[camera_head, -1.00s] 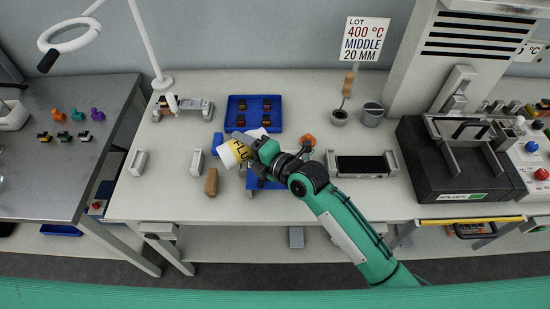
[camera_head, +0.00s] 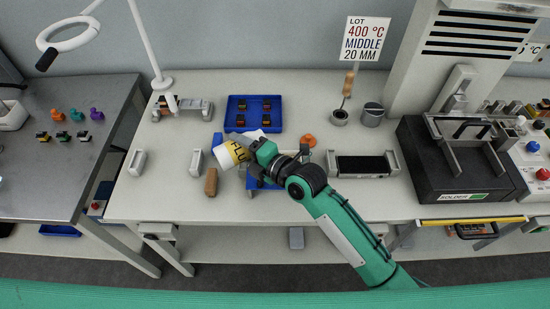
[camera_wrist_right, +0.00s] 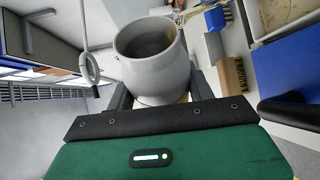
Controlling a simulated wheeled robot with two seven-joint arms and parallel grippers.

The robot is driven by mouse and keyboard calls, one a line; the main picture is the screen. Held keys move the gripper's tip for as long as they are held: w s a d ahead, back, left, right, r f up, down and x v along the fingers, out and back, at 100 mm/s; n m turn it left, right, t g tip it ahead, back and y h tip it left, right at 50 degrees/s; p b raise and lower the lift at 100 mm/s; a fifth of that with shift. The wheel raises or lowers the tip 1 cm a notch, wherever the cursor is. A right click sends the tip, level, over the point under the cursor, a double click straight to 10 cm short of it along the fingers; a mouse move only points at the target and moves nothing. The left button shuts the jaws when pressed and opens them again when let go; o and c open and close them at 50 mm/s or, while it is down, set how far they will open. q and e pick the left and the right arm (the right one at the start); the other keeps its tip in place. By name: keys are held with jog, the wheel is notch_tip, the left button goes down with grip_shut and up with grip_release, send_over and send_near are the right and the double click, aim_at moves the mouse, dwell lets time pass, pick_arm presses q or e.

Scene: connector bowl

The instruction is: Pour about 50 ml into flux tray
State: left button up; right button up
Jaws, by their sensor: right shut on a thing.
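My right gripper (camera_head: 252,150) is shut on a white flux container (camera_head: 226,157) with a yellow label, held strongly tilted above the middle of the bench. No liquid stream is visible. A dark shallow tray (camera_head: 362,165) sits between grey end brackets right of the arm. A blue piece (camera_head: 254,184) shows partly under the gripper, mostly hidden. I cannot tell for sure which is the flux tray. My left gripper is out of view.
A blue tray (camera_head: 253,104) with several small parts lies behind the gripper. A brown block (camera_head: 211,182) and grey brackets (camera_head: 196,162) stand left of it. A grey cup (camera_head: 372,115) is at the back. The black solder unit (camera_head: 455,165) is at the right.

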jog(key=shift+f+b, duration=0.1)
jog(key=shift+b, duration=0.3)
dwell(0.7)
jog(key=r+p, duration=0.1)
jog(key=p, duration=0.2)
jog(key=shift+a+r, duration=0.1)
jog(key=shift+r, duration=0.1)
jog(key=shift+s+a+f+n+h+p, duration=0.1)
jog(key=shift+s+a+n+h+p, duration=0.35)
jog(key=shift+n+h+p, duration=0.4)
jog(key=shift+f+n, duration=0.4)
jog(key=shift+n, duration=0.05)
jog(key=shift+f, duration=0.15)
jog(key=shift+w+f+p, duration=0.1)
jog(key=shift+w+p, duration=0.1)
jog(key=shift+p, duration=0.1)
jog(key=shift+f+n+h+p, duration=0.25)
jog(key=shift+f+n+p, duration=0.05)
jog(key=shift+n, duration=0.3)
jog(key=shift+d, duration=0.1)
